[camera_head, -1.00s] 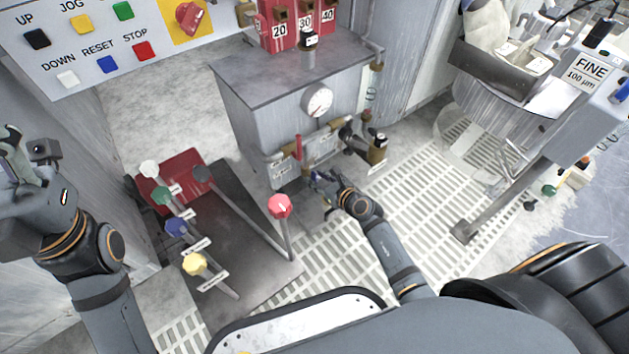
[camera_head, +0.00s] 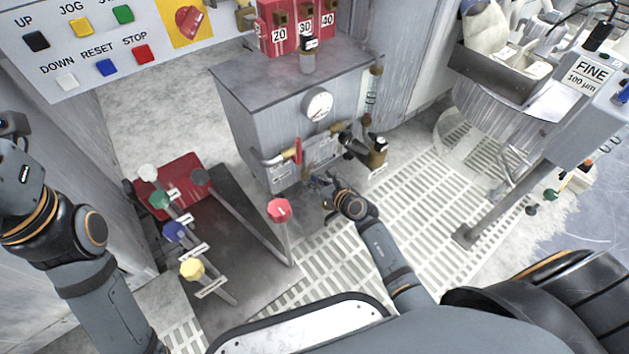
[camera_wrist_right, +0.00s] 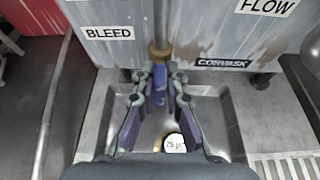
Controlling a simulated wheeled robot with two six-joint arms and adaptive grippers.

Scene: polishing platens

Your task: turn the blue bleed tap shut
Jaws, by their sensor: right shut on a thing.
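The blue bleed tap (camera_wrist_right: 159,82) shows in the right wrist view as a small blue lever under a brass fitting (camera_wrist_right: 159,50). It hangs beside the BLEED label (camera_wrist_right: 108,33) on the grey tank. My right gripper (camera_wrist_right: 160,90) is shut on the tap, its fingertips on both sides of the lever. In the head view my right gripper (camera_head: 322,186) is low at the front of the grey tank (camera_head: 235,115), and the tap is too small and covered to make out there. My left gripper is outside the picture; only its arm shows at the left.
A metal basin (camera_wrist_right: 225,120) lies below the tap, with a round white-topped thing (camera_wrist_right: 175,143) in it. A red-handled valve (camera_head: 298,151) and a gauge (camera_head: 318,105) are on the tank. Coloured-knob levers, including a red one (camera_head: 279,210), stand left of my right arm.

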